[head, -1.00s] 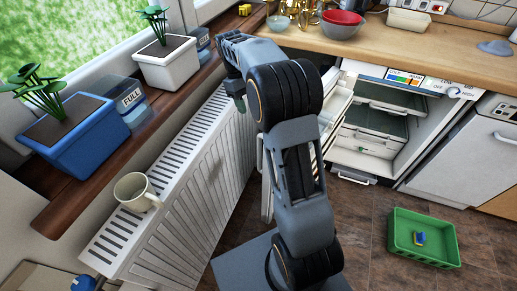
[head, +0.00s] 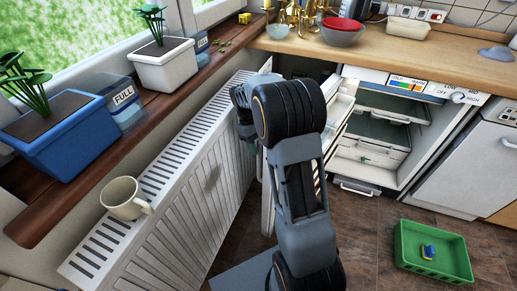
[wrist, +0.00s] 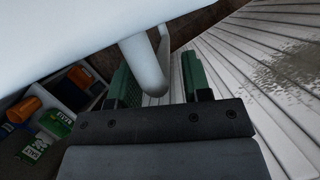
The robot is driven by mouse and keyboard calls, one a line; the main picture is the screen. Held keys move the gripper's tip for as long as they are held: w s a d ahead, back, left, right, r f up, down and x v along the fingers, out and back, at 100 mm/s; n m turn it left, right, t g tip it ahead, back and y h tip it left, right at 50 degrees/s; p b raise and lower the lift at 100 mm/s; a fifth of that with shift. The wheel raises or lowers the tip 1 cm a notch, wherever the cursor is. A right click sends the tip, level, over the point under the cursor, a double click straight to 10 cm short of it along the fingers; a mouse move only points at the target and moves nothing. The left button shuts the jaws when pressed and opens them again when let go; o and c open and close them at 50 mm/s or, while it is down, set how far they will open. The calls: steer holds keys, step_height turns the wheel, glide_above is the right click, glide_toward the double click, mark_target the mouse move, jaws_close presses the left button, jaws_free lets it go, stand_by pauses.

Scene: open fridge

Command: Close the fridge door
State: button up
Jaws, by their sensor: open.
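The fridge (head: 385,135) stands open under the counter in the head view. Its white door (head: 267,200) is swung out to the left, close to the radiator, and mostly hidden behind my arm. In the wrist view a broad white surface, apparently the door (wrist: 70,40), fills the upper left. A white curved bar, apparently the door handle (wrist: 148,68), reaches down between the green fingers of my gripper (wrist: 156,62). The fingers are apart, one on each side of the bar; I cannot tell whether they touch it.
The ribbed radiator (head: 190,195) runs along the left, with a mug (head: 124,197) on top. Planters stand on the windowsill (head: 165,90). A green crate (head: 435,255) sits on the floor at right. Brown floor is clear before the fridge.

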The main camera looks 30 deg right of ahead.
steer(key=shift+s+f, duration=0.1)
steer(key=shift+f, duration=0.2)
jaws_close()
stand_by(0.4)
